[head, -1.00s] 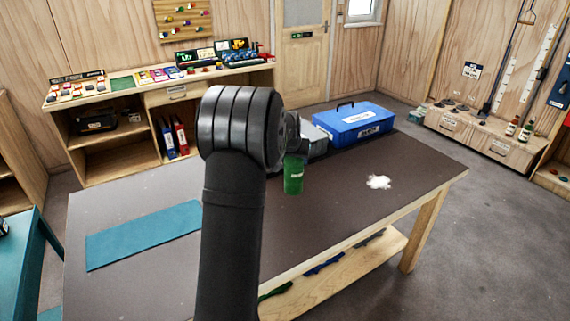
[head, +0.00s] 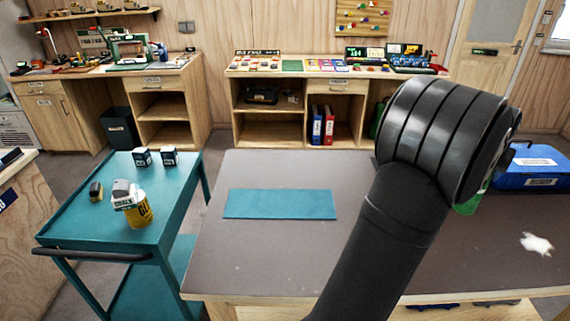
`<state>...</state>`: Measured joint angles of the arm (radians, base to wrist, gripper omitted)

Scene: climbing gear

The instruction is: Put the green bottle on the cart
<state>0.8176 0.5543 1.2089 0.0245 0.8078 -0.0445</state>
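The green bottle (head: 470,204) shows only in part at the right, behind the thick end of my arm and over the dark tabletop. Its upper part is hidden. My gripper (head: 507,160) is mostly hidden behind the same arm link, just above the bottle. Its fingers do not show, so I cannot tell whether they hold the bottle or whether the bottle touches the table. The teal cart (head: 75,228) stands at the left, with a black handle on its near side.
On the cart are two dark boxes (head: 156,157), a brush-like item (head: 96,191) and a yellow can (head: 139,213) with a chalk item by it. Its right side is clear. The table (head: 260,255) bears a teal mat (head: 280,204), a blue toolbox (head: 530,168) and white powder (head: 537,244).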

